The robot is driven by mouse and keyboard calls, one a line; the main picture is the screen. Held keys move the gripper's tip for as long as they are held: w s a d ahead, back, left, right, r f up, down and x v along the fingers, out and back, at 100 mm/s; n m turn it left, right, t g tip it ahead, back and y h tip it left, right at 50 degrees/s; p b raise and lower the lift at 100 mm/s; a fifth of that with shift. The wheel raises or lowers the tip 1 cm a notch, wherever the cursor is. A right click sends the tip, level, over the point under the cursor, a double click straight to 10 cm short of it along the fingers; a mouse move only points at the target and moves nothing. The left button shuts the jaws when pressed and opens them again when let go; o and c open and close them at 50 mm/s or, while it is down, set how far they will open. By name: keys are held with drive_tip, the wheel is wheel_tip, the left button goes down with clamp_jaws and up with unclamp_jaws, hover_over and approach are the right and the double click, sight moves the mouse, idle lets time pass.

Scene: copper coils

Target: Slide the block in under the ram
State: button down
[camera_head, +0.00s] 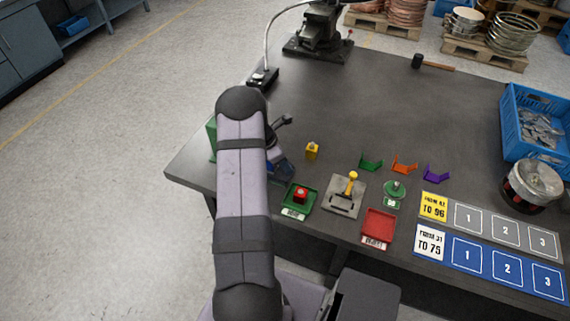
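A small yellow block (312,151) with a darker spot on top stands on the dark table, right of my arm. I cannot tell whether these belong to one press. No ram can be made out; my arm covers that area. A dark blue part (281,167) shows beside my arm. My gripper cannot be made out behind the arm.
A grey plate with a yellow handle (351,188), a red tray (379,226), a round green stand (394,190) and green, orange and purple brackets (404,165) lie to the right. Numbered mats and a blue crate (508,120) are farther right. The table's middle back is clear.

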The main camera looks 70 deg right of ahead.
sight(280, 168)
drive_tip(key=w+b, duration=0.1)
drive_tip(key=w, duration=0.3)
drive_tip(key=shift+w, duration=0.15)
drive_tip(key=c, duration=1.5)
unclamp_jaws()
drive_tip(key=shift+c, duration=0.2)
drive_tip(key=b+v, duration=0.2)
drive_tip(key=v, duration=0.5)
drive_tip(key=shift+r, duration=0.2)
